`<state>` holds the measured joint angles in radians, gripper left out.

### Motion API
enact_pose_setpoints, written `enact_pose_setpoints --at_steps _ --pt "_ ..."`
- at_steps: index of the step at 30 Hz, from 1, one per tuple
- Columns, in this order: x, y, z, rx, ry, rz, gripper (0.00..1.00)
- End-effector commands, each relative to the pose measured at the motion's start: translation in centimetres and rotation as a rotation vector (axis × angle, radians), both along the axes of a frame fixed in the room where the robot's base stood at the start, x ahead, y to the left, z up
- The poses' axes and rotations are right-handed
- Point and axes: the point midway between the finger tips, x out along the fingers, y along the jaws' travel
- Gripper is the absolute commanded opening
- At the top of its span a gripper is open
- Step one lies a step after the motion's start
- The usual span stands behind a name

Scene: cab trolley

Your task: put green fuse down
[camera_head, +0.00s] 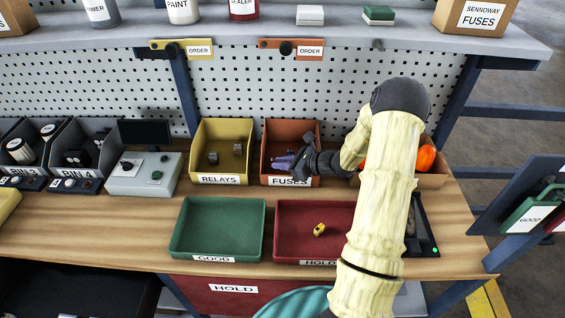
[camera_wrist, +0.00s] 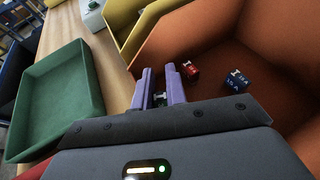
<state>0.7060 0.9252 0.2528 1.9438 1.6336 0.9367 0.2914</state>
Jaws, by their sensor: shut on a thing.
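My gripper (camera_head: 284,162) is over the orange FUSES bin (camera_head: 287,131), its purple fingers reaching into the bin's outline. In the wrist view the fingers (camera_wrist: 161,90) are close together on a small dark piece, the green fuse (camera_wrist: 160,99). It is mostly hidden by the fingers and its colour barely shows. A red fuse (camera_wrist: 190,70) and a blue fuse (camera_wrist: 236,81) lie on the bin's floor (camera_wrist: 215,55) to the right of the fingertips. I cannot tell whether the held fuse touches the floor.
The yellow RELAYS bin (camera_head: 222,128) with dark relays stands left of the FUSES bin. In front are the green GOOD tray (camera_head: 217,228) and the red HOLD tray (camera_head: 290,240) with a yellow piece (camera_head: 319,230). An orange object (camera_head: 426,158) sits in a box at right.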

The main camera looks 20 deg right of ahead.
Motion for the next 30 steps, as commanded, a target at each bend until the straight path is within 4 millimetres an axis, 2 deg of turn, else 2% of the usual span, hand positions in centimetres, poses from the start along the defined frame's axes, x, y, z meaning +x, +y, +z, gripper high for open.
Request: enact_pose_setpoints --at_steps 16,17,19,30 --pt "-0.1 0.0 -1.3 0.0 0.003 0.0 0.0" --pt "-0.1 0.0 -1.3 -0.001 0.004 0.0 0.2" --pt "-0.1 0.0 -1.3 0.0 0.004 0.0 0.33" --pt "-0.2 0.0 -1.4 0.0 0.011 0.0 0.35"
